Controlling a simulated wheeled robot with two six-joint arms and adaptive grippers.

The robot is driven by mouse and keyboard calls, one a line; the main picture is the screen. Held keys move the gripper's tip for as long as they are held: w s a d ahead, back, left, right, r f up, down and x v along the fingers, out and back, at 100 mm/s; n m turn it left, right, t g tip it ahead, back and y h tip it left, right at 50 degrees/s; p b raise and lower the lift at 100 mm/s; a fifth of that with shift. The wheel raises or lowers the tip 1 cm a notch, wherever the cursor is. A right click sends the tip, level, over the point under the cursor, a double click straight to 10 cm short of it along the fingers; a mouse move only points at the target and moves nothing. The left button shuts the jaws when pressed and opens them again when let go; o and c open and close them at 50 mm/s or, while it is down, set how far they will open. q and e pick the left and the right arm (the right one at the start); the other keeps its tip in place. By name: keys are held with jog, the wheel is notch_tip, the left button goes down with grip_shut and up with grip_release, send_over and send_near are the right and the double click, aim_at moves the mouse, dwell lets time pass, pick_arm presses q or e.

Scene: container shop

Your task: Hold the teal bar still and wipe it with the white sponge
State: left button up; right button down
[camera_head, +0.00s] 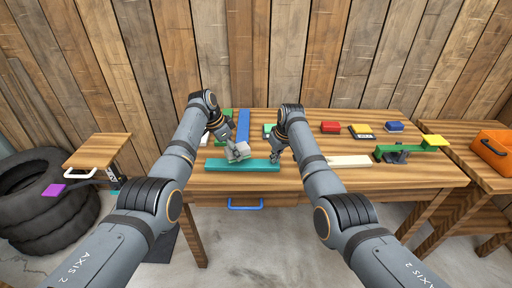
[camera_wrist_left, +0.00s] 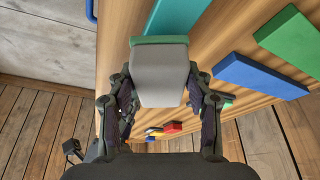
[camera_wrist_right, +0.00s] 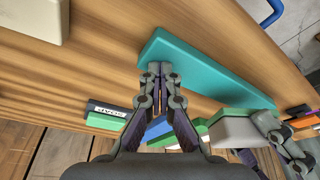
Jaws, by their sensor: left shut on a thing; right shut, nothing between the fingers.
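The teal bar (camera_head: 240,165) lies flat near the table's front edge; it also shows in the right wrist view (camera_wrist_right: 215,75). My left gripper (camera_head: 230,143) is shut on the white sponge (camera_head: 238,152), which has a green layer. The sponge fills the middle of the left wrist view (camera_wrist_left: 160,75). It is at the bar's back side, near its middle; whether it touches the bar is unclear. My right gripper (camera_head: 275,156) is shut and empty, its fingertips (camera_wrist_right: 160,68) at the bar's right end. I cannot tell if they press on it.
A blue bar (camera_head: 243,125) lies behind the sponge. A cream block (camera_head: 348,161) and a green bar on a stand (camera_head: 425,142) are to the right. Red (camera_head: 330,127), yellow and blue (camera_head: 394,126) blocks are at the back. A blue handle (camera_head: 245,205) hangs at the front.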

pick_arm(q)
jog(key=shift+r, duration=1.3)
pick_arm(e)
jog(key=shift+f, duration=0.1)
